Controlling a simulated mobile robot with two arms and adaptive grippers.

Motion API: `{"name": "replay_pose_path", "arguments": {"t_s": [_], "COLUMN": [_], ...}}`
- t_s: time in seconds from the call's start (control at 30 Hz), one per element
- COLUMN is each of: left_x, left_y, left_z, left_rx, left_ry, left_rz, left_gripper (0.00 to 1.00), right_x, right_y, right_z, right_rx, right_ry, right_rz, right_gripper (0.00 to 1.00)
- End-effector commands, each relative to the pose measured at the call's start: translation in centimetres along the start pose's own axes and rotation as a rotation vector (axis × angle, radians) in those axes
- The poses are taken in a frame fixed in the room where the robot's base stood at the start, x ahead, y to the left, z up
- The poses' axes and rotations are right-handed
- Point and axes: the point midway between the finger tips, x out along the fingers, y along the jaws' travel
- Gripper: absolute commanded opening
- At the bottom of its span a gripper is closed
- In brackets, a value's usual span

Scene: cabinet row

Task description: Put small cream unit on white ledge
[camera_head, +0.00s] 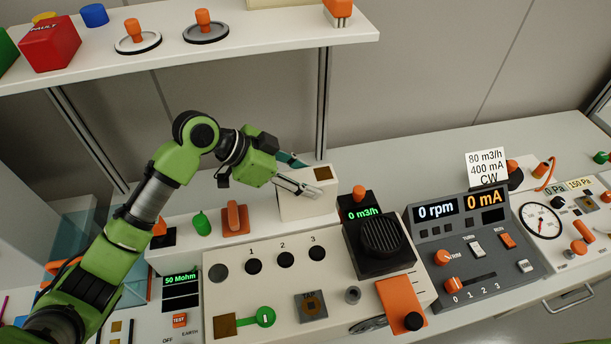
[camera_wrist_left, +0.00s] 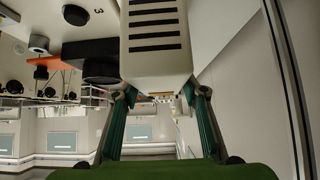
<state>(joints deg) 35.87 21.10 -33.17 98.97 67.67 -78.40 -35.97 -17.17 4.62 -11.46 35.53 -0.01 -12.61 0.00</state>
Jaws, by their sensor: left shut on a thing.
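The small cream unit (camera_head: 308,203) is a pale box with a brown square on its top, behind the black blower block. My left gripper (camera_head: 298,187) is shut on it from the left. In the left wrist view the cream unit (camera_wrist_left: 155,45) shows a face with dark slots, between the two fingers (camera_wrist_left: 158,98). I cannot tell whether its underside touches the surface below. The white ledge (camera_head: 270,38) runs across the top left, above and behind the unit. My right gripper is not in view.
On the ledge are a red FAULT cube (camera_head: 50,43), two orange-knobbed discs (camera_head: 137,38) (camera_head: 206,29) and an orange plug (camera_head: 338,11); bare room lies between disc and plug. A metal post (camera_head: 323,105) stands below it. The blower block (camera_head: 378,240) and rpm console (camera_head: 470,240) are close right.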

Motion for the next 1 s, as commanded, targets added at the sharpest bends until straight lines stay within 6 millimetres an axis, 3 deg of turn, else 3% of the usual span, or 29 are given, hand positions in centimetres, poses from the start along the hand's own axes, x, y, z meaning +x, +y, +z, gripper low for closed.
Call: {"name": "replay_pose_path", "arguments": {"t_s": [0.07, 0.1, 0.13, 0.57, 0.73, 1.0], "left_x": [0.1, 0.2, 0.1, -0.3, -2.8, -8.7], "left_y": [0.0, 0.0, 0.0, -0.1, -0.2, -0.2], "left_z": [0.1, 0.2, 0.2, -0.1, 0.2, 0.1], "left_rx": [0.001, 0.0, 0.0, 0.0, 0.002, 0.002], "left_ry": [0.003, -0.001, -0.001, -0.001, -0.003, -0.002], "left_rz": [-0.001, 0.0, 0.0, -0.001, -0.005, -0.006], "left_gripper": [0.0, 0.47, 0.55, 0.56, 0.56, 0.56], "right_x": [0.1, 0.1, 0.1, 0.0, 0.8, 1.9], "right_y": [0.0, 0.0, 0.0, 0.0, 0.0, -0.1], "right_z": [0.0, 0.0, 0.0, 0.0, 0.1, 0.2], "right_rx": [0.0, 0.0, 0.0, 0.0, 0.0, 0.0], "right_ry": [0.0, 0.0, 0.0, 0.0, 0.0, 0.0], "right_rz": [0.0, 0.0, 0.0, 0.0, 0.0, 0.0], "right_gripper": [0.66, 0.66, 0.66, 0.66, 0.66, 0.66]}}
